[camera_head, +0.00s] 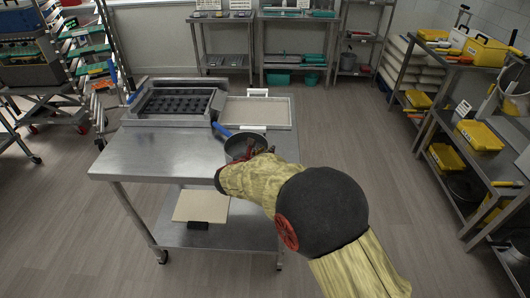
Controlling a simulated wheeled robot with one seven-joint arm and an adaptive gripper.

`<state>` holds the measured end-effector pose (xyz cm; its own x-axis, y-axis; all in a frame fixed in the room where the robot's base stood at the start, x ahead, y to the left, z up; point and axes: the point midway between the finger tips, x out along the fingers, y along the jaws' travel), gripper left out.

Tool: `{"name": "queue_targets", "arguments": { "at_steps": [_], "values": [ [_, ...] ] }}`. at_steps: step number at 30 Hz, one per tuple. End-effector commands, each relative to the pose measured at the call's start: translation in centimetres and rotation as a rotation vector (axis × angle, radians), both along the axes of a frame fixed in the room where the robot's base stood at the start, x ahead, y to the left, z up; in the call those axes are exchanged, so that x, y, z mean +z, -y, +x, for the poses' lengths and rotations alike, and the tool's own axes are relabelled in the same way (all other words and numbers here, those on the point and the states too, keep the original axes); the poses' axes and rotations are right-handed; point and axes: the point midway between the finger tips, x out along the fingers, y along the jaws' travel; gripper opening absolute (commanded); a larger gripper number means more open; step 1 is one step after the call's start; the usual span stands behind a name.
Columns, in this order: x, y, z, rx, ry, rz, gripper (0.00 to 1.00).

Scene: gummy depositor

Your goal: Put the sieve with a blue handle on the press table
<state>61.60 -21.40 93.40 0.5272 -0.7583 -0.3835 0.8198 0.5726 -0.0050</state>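The sieve (238,141) is a dark round pan-like bowl at the right part of a steel table. Its blue handle (221,129) points to the upper left. The steel table (150,157) has a bare top at the front and left. My gripper (255,151) reaches in from the lower right and is at the near right rim of the sieve. The sleeve of my arm and the sieve hide most of the fingers, so I cannot tell whether they hold the rim. I cannot tell whether the sieve rests on the table or is just above it.
A metal frame with a dark mould tray (178,103) stands at the table's back left. A pale flat tray (256,112) lies behind the sieve. A lower shelf holds a pale board (201,205). Shelves with yellow boxes (478,136) line the right side. The floor between is clear.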

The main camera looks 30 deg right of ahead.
Motion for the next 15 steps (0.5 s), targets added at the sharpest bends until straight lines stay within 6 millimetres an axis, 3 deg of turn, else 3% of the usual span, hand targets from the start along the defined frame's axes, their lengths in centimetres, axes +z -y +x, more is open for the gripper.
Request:
{"name": "queue_targets", "arguments": {
  "at_steps": [5, 15],
  "values": [
    [0.9, -0.8, -0.4, 0.003, 0.001, 0.001, 0.23],
    [3.7, -6.2, -4.1, 0.005, 0.001, 0.000, 0.23]
  ]
}}
